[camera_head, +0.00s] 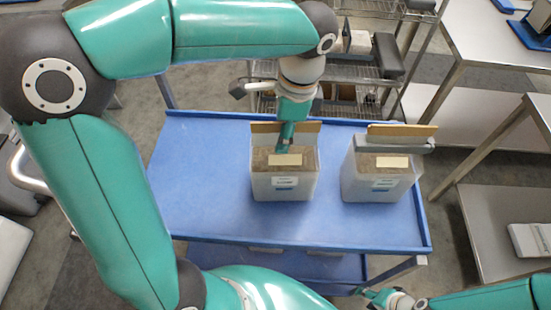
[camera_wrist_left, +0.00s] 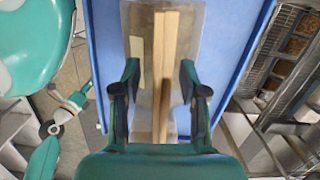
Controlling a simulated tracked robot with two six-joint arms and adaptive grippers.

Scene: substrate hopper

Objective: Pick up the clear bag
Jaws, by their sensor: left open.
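Two clear bags of brown material stand upright on a blue cart (camera_head: 200,190). The left bag (camera_head: 284,187) has a pale label and a tan strip along its top. The right bag (camera_head: 375,186) looks alike and stands apart from it. My left gripper (camera_head: 287,143) is over the top of the left bag. In the left wrist view the open fingers (camera_wrist_left: 157,78) straddle the bag's tan strip (camera_wrist_left: 165,60), one on each side, with gaps between. My right gripper (camera_head: 368,294) is low, near the cart's front edge, away from both bags; its jaws are too small to read.
A wire rack (camera_head: 350,70) with dark and light items stands behind the cart. Metal tables (camera_head: 490,50) are at the right. The left part of the cart top is clear, and raised blue rims edge it.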

